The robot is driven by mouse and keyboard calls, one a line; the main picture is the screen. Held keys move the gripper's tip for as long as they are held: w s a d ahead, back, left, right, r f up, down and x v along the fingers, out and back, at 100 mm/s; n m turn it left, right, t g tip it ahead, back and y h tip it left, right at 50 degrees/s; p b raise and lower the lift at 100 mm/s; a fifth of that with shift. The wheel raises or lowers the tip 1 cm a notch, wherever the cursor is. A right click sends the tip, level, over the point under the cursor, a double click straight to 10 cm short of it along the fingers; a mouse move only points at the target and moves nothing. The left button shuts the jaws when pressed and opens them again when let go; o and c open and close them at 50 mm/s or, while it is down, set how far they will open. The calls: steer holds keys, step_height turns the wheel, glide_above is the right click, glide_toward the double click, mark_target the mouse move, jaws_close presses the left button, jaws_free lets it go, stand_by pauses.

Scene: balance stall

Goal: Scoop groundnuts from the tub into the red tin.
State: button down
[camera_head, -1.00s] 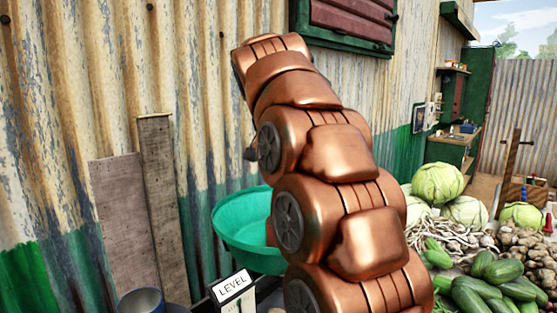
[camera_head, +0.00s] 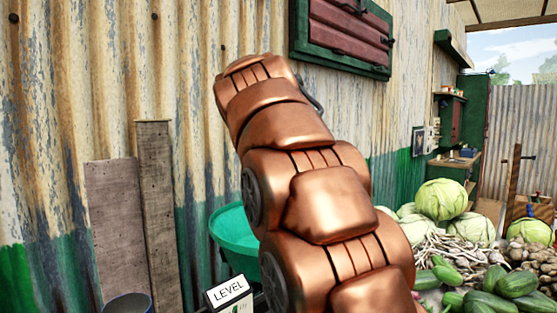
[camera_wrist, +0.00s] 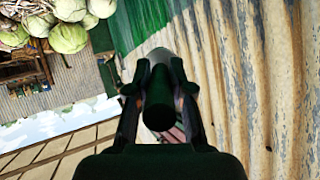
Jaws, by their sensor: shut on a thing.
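In the wrist view my gripper (camera_wrist: 159,82) is shut on a dark, rounded handle (camera_wrist: 158,108), which looks like that of a scoop. A greyish part shows beyond the fingertips; its full shape is hidden. In the head view my copper-coloured arm fills the middle and my gripper is not seen. I cannot make out the tub of groundnuts or the red tin in either current view.
A green basin (camera_head: 230,234) stands by the corrugated wall, partly behind my arm. A LEVEL sign (camera_head: 229,292) and a dark blue vessel (camera_head: 127,304) are at the bottom. Cabbages (camera_head: 442,199) and cucumbers (camera_head: 498,285) are heaped at the right. Planks (camera_head: 158,215) lean on the wall.

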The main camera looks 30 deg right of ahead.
steer(key=shift+t+h+b, duration=0.5)
steer(key=shift+h+b, duration=0.1)
steer(key=shift+b, duration=1)
steer(key=shift+r, duration=0.25)
